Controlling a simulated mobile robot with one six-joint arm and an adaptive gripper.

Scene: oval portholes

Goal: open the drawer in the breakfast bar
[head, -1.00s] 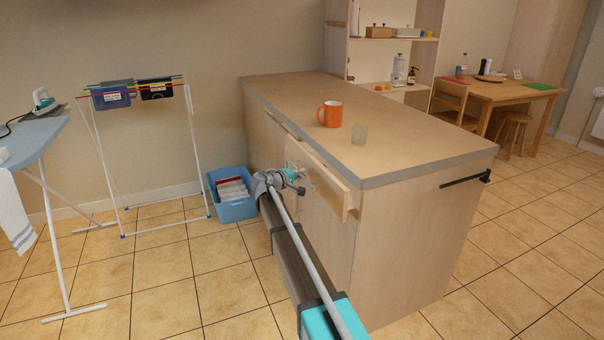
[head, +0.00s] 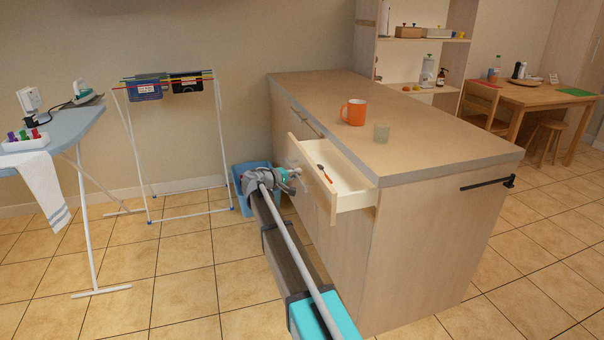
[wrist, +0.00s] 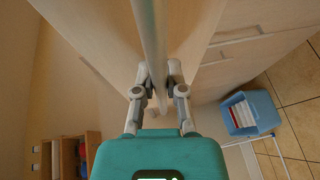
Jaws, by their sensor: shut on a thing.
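The breakfast bar (head: 420,225) has a tan top with a grey edge. Its drawer (head: 355,200) stands partly out, and its pale inside shows in the head view. A small utensil with an orange-brown handle (head: 325,174) lies in it. My gripper (head: 296,174) is at the outer face of the drawer front. In the wrist view my gripper (wrist: 159,87) has its two fingers closed around a pale bar (wrist: 150,40), which looks like the drawer handle. The handle is hidden behind the gripper in the head view.
A blue basket (head: 240,190) is on the floor behind my gripper. A drying rack (head: 165,150) and an ironing board (head: 70,130) stand to the left. Tiled floor between is clear.

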